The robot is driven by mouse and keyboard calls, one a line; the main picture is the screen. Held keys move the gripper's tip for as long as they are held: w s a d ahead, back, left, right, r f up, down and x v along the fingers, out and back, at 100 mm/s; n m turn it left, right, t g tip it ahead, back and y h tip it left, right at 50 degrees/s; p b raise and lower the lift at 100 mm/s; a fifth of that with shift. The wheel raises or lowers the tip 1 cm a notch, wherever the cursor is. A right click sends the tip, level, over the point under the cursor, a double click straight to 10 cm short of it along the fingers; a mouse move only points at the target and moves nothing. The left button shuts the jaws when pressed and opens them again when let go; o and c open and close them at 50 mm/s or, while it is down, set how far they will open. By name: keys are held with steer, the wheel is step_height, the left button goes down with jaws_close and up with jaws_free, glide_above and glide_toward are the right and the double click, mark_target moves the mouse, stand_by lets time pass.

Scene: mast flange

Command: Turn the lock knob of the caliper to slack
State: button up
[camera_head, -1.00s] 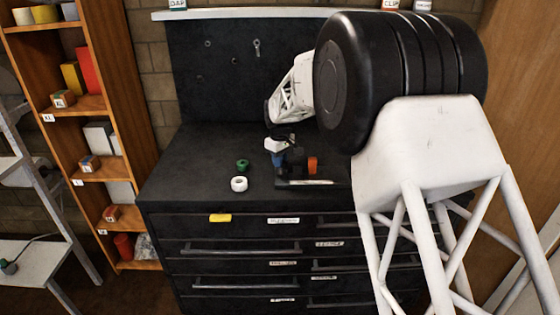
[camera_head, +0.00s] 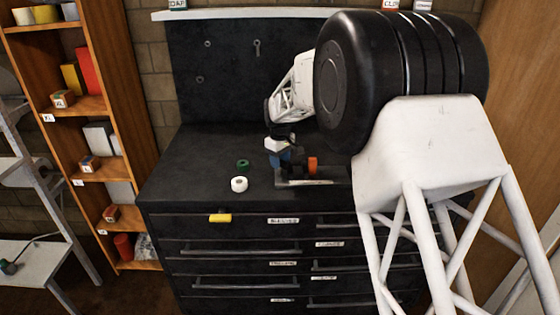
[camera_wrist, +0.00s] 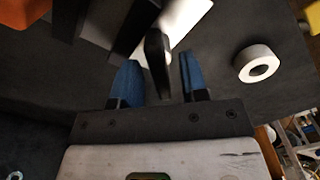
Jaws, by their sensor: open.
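My gripper (camera_wrist: 160,80) has two blue fingers, spread apart with a gap. A dark, narrow, rounded piece (camera_wrist: 158,60) stands between them; it looks like the caliper's lock knob, seen edge-on. In the head view my gripper (camera_head: 281,160) points down over the left end of a dark fixture (camera_head: 305,183) with a pale strip. The knob cannot be made out there, being behind or under my gripper.
An orange block (camera_head: 312,164) stands right of my gripper. A white ring (camera_head: 239,184) and a green ring (camera_head: 242,164) lie to the left on the black cabinet top (camera_head: 190,165). A yellow piece (camera_head: 220,217) is at its front edge. The cabinet top's left side is clear.

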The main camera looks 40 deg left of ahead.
steer(key=shift+r, duration=3.8)
steer(key=shift+w+d+r, duration=0.1)
steer(key=shift+d, duration=0.05)
steer(key=w+d+r+m, duration=0.2)
steer(key=d+r, duration=0.2)
steer(key=d, duration=0.8)
steer(key=w+d+r+m, duration=0.15)
steer(key=d+r, duration=0.25)
steer(key=d, duration=0.8)
steer(key=w+d+r+m, duration=0.1)
steer(key=d+r+m, duration=0.3)
steer(key=d, duration=0.8)
steer(key=s+d+r+m+t, duration=0.15)
steer(key=s+d, duration=0.25)
steer(key=d, duration=0.7)
steer(key=s+d+r+m, duration=0.2)
steer(key=s+d, duration=0.2)
steer(key=d, duration=0.8)
steer(key=s+d+f+m, duration=0.3)
steer(key=s+d+f, duration=0.1)
steer(key=s+d, duration=0.7)
steer(key=s+d+f+m+t, duration=0.1)
steer(key=s+d+f+m, duration=0.2)
steer(key=s+d, duration=0.7)
steer(key=s+m, duration=0.1)
steer(key=s, duration=0.2)
steer(key=shift+s+d+f, duration=0.3)
steer(key=shift+d+f, duration=0.05)
steer(key=shift+f, duration=0.05)
